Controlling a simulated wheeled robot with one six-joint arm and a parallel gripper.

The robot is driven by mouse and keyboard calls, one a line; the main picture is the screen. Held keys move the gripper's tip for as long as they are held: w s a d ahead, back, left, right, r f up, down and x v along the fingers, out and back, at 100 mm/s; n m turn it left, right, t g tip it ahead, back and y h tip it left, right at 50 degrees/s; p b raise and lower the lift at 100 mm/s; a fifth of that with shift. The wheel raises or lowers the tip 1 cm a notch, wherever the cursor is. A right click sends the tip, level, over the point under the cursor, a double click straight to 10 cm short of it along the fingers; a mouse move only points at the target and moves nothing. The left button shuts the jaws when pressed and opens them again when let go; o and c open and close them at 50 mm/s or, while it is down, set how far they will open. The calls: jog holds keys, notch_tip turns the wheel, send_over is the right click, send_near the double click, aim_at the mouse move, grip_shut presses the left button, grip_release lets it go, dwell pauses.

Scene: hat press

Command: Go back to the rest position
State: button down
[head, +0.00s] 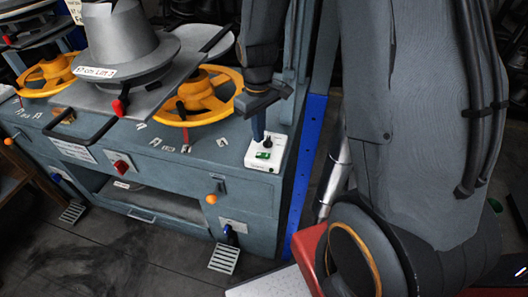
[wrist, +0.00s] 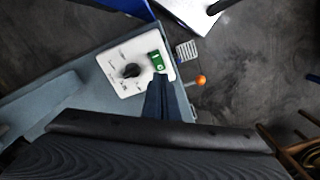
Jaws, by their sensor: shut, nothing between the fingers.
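My gripper (head: 258,132) is shut and empty, pointing down just above a white control box (head: 276,163) on the right end of the press bench. In the wrist view its fingers (wrist: 164,82) reach over the edge of the control box (wrist: 119,80), close to a green switch (wrist: 157,63). The green switch also shows in the head view (head: 263,155). I cannot tell whether the fingertips touch it. A black knob (wrist: 131,71) sits beside the switch on the box.
A grey hat-shaped mould (head: 118,42) stands on the press, with a yellow handwheel (head: 222,112) beside it. A blue post (head: 304,175) rises right of the bench. An orange-knobbed lever (head: 211,199) sticks out in front. Dark floor (head: 120,255) lies open before the bench.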

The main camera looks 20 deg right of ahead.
jog(key=shift+r, duration=0.5)
jog(key=s+r+m+t+b, duration=0.1)
jog(key=s+m+b, duration=0.3)
jog(key=s+b, duration=0.3)
jog(key=shift+s+m, duration=0.4)
jog(key=shift+s, duration=0.8)
jog(key=shift+a+r, duration=0.1)
jog(key=shift+a, duration=0.05)
